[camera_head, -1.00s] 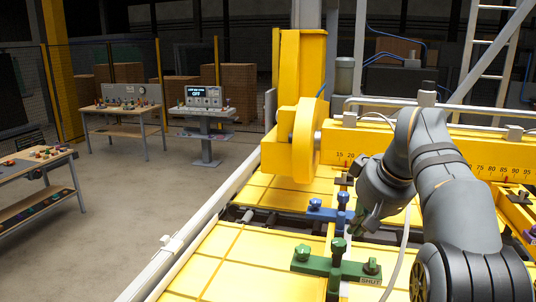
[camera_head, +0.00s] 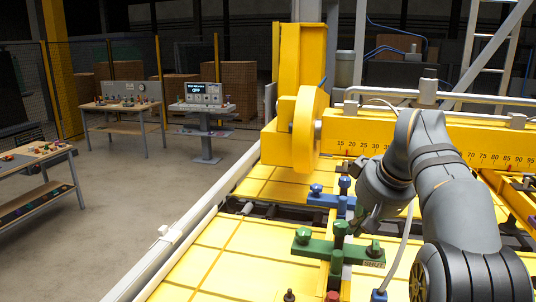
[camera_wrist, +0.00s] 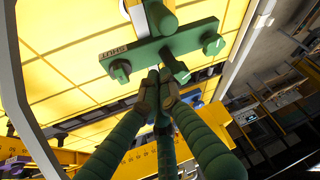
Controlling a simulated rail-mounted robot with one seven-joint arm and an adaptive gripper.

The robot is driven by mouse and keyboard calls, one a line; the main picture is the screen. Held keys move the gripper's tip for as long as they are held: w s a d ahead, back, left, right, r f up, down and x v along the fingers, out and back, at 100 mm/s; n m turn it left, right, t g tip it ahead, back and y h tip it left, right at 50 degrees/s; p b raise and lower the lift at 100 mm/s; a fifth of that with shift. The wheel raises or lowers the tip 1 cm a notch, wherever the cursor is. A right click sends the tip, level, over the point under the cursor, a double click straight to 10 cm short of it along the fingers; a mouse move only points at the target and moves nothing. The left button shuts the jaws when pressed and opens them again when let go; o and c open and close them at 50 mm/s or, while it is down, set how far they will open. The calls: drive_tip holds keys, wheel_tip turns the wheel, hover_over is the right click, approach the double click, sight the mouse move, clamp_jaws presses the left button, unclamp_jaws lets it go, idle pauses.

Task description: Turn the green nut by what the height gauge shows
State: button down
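A green bar marked SHUT (camera_head: 324,251) lies on the yellow frame, with green knobs on it. Its middle knob (camera_head: 340,228) stands tallest; I cannot tell which part is the green nut. The bar shows upside down in the wrist view (camera_wrist: 152,47). My gripper (camera_head: 357,231) hangs just behind the bar. In the wrist view its ridged green fingers meet at their tips (camera_wrist: 158,84), below the bar's knobs, with nothing visible between them. Contact cannot be told. A numbered scale (camera_head: 440,153) runs along the yellow beam; I cannot tell if it is the height gauge.
A blue bar with knobs (camera_head: 327,200) lies behind the green one. A red knob (camera_head: 333,296) and a small blue part (camera_head: 379,295) are at the front edge. A display reading OFF (camera_head: 203,90) stands on a bench at the back left.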

sight(344, 229)
drive_tip(key=shift+w+a, duration=0.25)
idle(0.4)
drive_tip(key=shift+s+a, duration=0.1)
drive_tip(key=shift+a, duration=0.1)
idle(0.3)
drive_tip(key=shift+s+a, duration=0.15)
drive_tip(key=shift+a, duration=0.35)
drive_tip(key=shift+s+a, duration=0.15)
drive_tip(key=shift+a, duration=0.35)
drive_tip(key=shift+s+f, duration=0.1)
drive_tip(key=shift+s, duration=0.15)
wheel_tip(344, 229, up, 6)
drive_tip(key=p, duration=0.6)
